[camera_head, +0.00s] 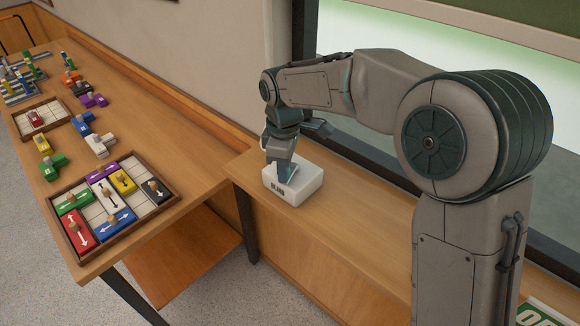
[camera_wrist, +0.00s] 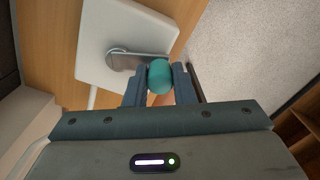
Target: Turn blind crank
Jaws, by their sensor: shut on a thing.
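The white blind crank box (camera_head: 296,187), with dark lettering that seems to read "BLIND" on its front, sits on the wooden ledge below the window. In the wrist view the white box (camera_wrist: 108,40) shows a metal crank arm (camera_wrist: 140,60) leading to a teal knob (camera_wrist: 160,76). My gripper (camera_wrist: 160,84) is shut on the teal knob, with one finger on each side of it. In the head view my gripper (camera_head: 285,172) reaches down over the box and hides the crank and knob.
A green blind (camera_head: 530,18) covers the top of the bright window (camera_head: 480,65). A long wooden table (camera_head: 150,120) on the left carries a sliding-block puzzle tray (camera_head: 160,208), a smaller tray (camera_head: 18,125) and several coloured blocks. A green-and-white sign (camera_head: 538,316) stands at the lower right.

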